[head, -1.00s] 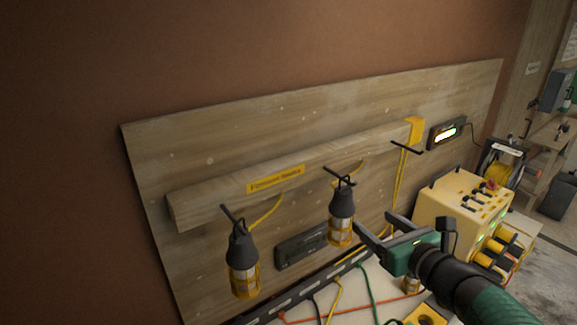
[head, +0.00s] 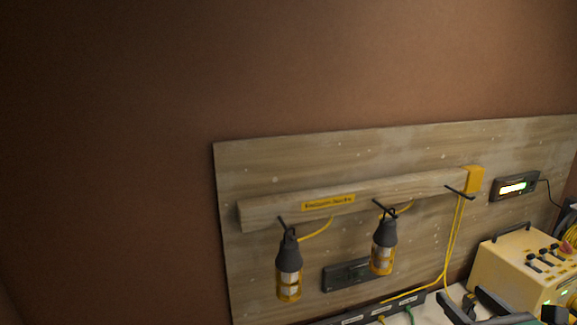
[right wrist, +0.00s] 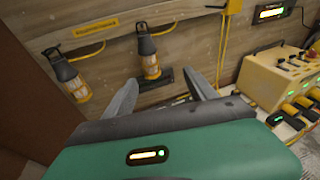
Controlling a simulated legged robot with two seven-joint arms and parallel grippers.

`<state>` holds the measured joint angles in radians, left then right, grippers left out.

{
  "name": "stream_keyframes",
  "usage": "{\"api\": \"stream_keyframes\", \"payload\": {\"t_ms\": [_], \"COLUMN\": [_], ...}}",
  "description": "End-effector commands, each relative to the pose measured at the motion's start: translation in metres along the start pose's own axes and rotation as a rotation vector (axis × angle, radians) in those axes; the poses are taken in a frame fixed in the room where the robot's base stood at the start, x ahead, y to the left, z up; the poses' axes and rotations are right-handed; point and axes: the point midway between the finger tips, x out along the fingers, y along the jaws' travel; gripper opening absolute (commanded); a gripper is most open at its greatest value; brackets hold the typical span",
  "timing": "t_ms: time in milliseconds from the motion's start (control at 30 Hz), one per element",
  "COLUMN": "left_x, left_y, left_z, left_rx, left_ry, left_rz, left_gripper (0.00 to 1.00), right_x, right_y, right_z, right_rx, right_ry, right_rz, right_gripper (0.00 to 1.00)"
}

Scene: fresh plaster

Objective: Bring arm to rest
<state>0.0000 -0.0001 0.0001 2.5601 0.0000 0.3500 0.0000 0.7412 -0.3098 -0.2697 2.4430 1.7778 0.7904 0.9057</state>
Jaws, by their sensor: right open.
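My right gripper (head: 472,303) is at the bottom right of the head view, cut off by the lower edge. In the right wrist view its two fingers (right wrist: 170,92) stand apart with nothing between them. Two caged work lamps, a left one (head: 289,268) and a right one (head: 384,247), hang from hooks on a wooden rail (head: 255,213). The gripper is apart from both lamps, below and to the right of them. My left gripper is in neither view.
A wooden backboard (head: 240,170) stands against a brown wall (head: 120,120). A yellow power box (head: 510,262) with switches stands at the right, close to the gripper. A lit display (head: 515,187) is on the board. Yellow cables hang from the rail's right end.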

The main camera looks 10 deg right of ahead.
Motion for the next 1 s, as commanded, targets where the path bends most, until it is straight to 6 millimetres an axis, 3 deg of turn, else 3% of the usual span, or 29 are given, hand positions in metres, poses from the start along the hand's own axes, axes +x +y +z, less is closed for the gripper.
{"api": "stream_keyframes", "payload": {"t_ms": [367, 567, 667, 767, 800, 900, 1000], "left_x": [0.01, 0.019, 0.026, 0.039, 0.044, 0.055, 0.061], "left_y": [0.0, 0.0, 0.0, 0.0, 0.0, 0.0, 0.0], "left_z": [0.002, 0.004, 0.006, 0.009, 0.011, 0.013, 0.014], "left_rx": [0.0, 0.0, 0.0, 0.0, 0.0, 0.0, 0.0], "left_ry": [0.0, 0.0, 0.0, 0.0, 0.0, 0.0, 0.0], "left_rz": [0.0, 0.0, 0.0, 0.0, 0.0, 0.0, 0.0], "left_gripper": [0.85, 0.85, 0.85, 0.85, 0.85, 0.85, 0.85], "right_x": [0.022, 0.024, 0.019, 0.004, -0.004, -0.017, -0.021], "right_y": [0.064, 0.118, 0.15, 0.189, 0.202, 0.222, 0.235], "right_z": [-0.066, -0.13, -0.175, -0.24, -0.266, -0.314, -0.338], "right_rx": [-0.299, -0.624, -0.885, -1.317, -1.537, -2.066, -2.452], "right_ry": [0.182, 0.31, 0.369, 0.39, 0.364, 0.198, -0.035], "right_rz": [0.208, 0.43, 0.61, 0.904, 1.048, 1.376, 1.594], "right_gripper": [0.66, 0.66, 0.66, 0.66, 0.66, 0.66, 0.66]}}
